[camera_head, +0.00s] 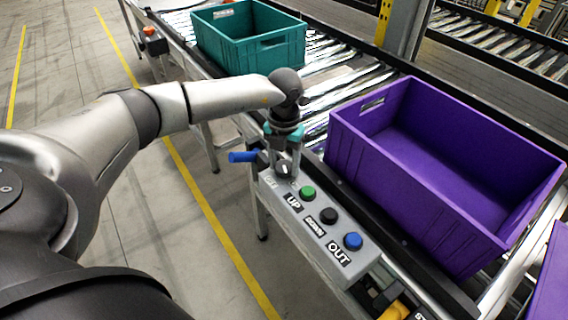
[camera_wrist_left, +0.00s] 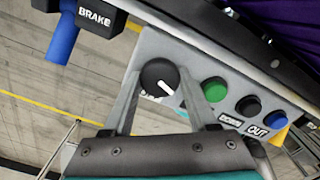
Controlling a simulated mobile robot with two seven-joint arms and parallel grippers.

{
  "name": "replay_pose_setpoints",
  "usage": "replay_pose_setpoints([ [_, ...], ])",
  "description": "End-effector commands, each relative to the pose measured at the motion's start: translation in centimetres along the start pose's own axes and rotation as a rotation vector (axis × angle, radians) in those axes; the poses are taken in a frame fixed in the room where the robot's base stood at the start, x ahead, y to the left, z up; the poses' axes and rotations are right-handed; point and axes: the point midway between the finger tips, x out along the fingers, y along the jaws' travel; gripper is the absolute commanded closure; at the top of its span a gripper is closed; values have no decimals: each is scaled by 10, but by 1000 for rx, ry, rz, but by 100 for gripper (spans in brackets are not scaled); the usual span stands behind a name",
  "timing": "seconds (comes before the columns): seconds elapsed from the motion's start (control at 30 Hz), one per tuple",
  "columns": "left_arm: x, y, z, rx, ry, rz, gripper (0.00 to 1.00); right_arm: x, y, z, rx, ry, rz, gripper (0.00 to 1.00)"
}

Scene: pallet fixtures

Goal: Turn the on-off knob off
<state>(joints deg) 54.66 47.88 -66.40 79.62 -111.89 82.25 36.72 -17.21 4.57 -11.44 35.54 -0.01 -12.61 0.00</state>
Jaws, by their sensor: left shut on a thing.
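The on-off knob (camera_head: 283,170) is a round black knob with a white pointer line, at the far end of the grey control box (camera_head: 345,262). In the left wrist view the knob (camera_wrist_left: 158,76) sits between the two fingers, its white line slanting to the lower right. My left gripper (camera_head: 284,163) comes down from above and is shut on the knob; its fingers also show in the wrist view (camera_wrist_left: 160,82). The fingers partly cover the lettering by the knob, so I cannot read it. My right gripper is not in view.
Green (camera_head: 307,193), black (camera_head: 328,215) and blue (camera_head: 352,241) buttons line the box beside the knob. A blue handle (camera_head: 243,157) juts out left of the gripper. A purple crate (camera_head: 400,190) and a teal crate (camera_head: 245,62) stand on the roller conveyor. Floor at left is clear.

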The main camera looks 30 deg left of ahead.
Motion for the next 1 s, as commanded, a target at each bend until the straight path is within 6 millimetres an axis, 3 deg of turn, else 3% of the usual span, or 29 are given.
replay_pose_setpoints([
  [1.0,-1,0,1,947,-5,1,97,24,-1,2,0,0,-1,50],
])
